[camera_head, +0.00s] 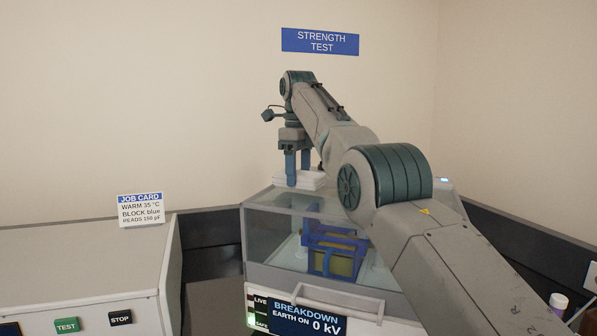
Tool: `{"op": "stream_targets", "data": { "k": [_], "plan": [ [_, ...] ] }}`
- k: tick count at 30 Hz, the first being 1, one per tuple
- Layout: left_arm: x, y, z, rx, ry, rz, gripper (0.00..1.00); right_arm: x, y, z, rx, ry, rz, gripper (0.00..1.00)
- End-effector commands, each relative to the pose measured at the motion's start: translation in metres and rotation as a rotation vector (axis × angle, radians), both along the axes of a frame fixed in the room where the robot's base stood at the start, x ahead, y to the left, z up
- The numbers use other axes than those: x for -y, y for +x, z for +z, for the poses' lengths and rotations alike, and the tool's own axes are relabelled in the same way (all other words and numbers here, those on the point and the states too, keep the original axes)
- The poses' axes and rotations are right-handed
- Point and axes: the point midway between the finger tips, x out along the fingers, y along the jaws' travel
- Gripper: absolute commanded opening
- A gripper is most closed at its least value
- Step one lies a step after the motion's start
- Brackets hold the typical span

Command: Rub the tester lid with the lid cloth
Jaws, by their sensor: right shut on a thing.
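The tester lid (268,200) is a clear, see-through cover on top of the tester in the middle of the camera_head view. The white lid cloth (314,183) is a flat folded pad at the lid's far edge. My right gripper (298,180) points down with its blue fingers shut on the cloth. The cloth appears to rest on the lid, but I cannot tell if it presses on it. My right arm hides the lid's right side. My left gripper is not in view.
A blue frame with a yellowish block (338,262) sits inside the clear tester. The breakdown panel (308,314) is on its front. A job card (140,210) stands on the left cabinet (80,265). A white-capped bottle (558,303) is at the lower right.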

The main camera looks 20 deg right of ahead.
Motion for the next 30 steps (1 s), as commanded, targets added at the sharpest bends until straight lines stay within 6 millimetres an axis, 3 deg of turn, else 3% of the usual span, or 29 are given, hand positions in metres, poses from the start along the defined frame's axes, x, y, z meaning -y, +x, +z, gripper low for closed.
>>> {"op": "stream_targets", "data": {
  "k": [20,30],
  "plan": [
    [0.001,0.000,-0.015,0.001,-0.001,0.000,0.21,0.000,0.000,-0.015,0.000,0.000,0.000,0.37],
    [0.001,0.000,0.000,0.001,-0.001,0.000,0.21,-0.004,0.003,-0.008,-0.001,0.000,0.000,0.37]
  ]
}}
